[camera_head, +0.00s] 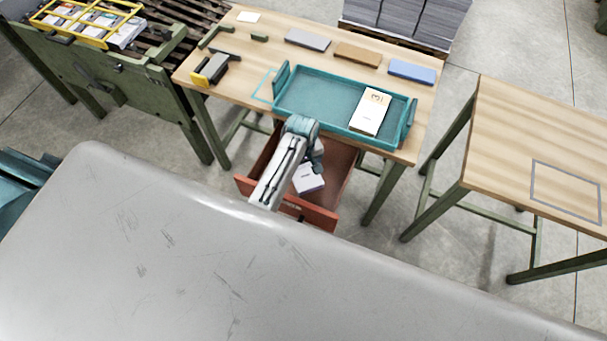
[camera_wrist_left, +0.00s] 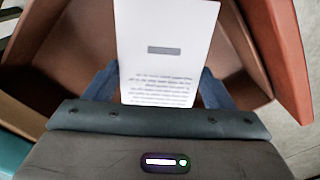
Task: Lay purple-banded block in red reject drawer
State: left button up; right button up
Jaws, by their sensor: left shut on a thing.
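The red drawer (camera_head: 318,219) is pulled out under the wooden table. Its reddish walls also surround the wrist view (camera_wrist_left: 276,45). A white block (camera_head: 308,184) with a small purplish mark is in the drawer area, below my left gripper (camera_head: 317,165). In the left wrist view, my left gripper (camera_wrist_left: 158,88) is shut on this white block (camera_wrist_left: 165,25), with blue fingers at both sides. Its face shows a grey bar and lines of small print. I cannot tell whether the block touches the drawer floor. My right gripper is not in view.
A teal tray (camera_head: 325,75) on the table (camera_head: 225,75) holds another white block (camera_head: 370,111) with an orange mark. Grey, brown and blue slabs lie behind it. A second table (camera_head: 520,130) with a grey outlined square stands at right.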

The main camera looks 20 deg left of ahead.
aim_at(302, 176)
pick_arm(q)
jog(key=shift+f, duration=3.5)
jog(key=shift+f, duration=0.15)
jog(key=o, duration=1.3)
jog(key=shift+c, duration=0.2)
notch_tip(302, 176, up, 12)
jog(key=shift+r, duration=0.2)
